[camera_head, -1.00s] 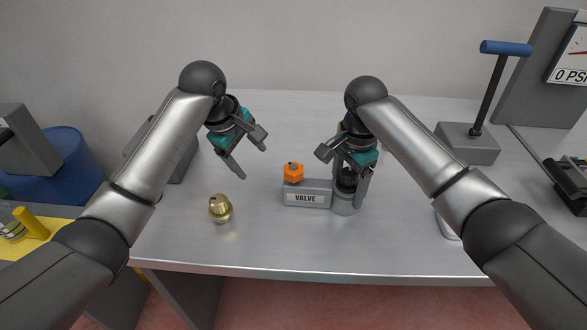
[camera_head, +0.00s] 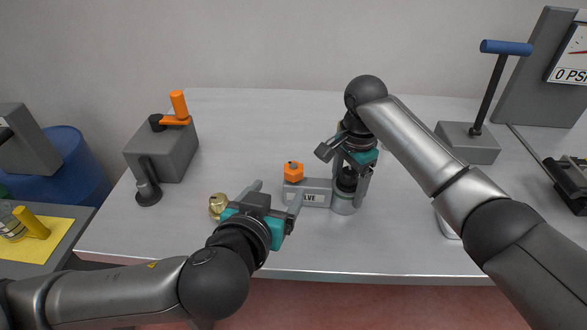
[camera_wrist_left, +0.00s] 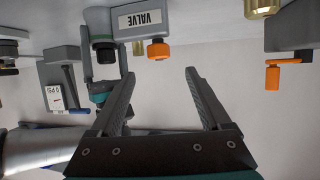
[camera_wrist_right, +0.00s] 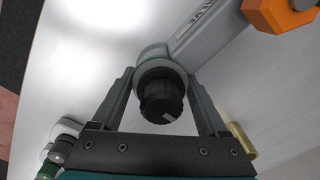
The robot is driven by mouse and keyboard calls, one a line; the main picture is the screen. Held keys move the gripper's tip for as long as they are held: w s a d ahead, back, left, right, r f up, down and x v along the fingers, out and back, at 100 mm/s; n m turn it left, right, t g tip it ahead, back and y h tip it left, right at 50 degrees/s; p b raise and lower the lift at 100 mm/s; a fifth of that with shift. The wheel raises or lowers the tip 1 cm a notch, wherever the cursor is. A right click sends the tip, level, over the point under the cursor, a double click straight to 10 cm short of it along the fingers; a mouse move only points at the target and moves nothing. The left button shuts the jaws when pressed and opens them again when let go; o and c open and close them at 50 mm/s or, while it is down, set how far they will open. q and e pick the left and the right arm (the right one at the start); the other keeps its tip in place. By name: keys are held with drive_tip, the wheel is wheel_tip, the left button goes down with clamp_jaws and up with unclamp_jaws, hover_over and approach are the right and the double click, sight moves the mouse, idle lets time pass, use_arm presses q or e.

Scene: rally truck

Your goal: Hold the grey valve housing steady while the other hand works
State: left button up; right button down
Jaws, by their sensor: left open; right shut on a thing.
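The grey valve housing (camera_head: 318,186), labelled VALVE, lies on the table with an orange hex knob (camera_head: 294,171) at its left end. My right gripper (camera_wrist_right: 162,85) is shut on the round right end of the housing, around the part below the black knob (camera_wrist_right: 160,98). My left gripper (camera_head: 274,193) is open and empty in front of the housing's left end. In the left wrist view the orange knob (camera_wrist_left: 159,50) shows beyond the gap between the open fingers, apart from them. A brass fitting (camera_head: 217,205) stands left of the left gripper, partly hidden by it.
A grey box (camera_head: 165,150) with an orange crank (camera_head: 178,107) stands at the back left. A grey lever base (camera_head: 467,143) with a blue handle (camera_head: 506,48) stands at the back right. The table's middle back is clear. A yellow mat (camera_head: 42,235) lies far left.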

sight(291, 174)
use_arm(q)
drive_tip(key=shift+x, duration=5.9)
drive_tip(key=shift+c, duration=0.2)
clamp_jaws()
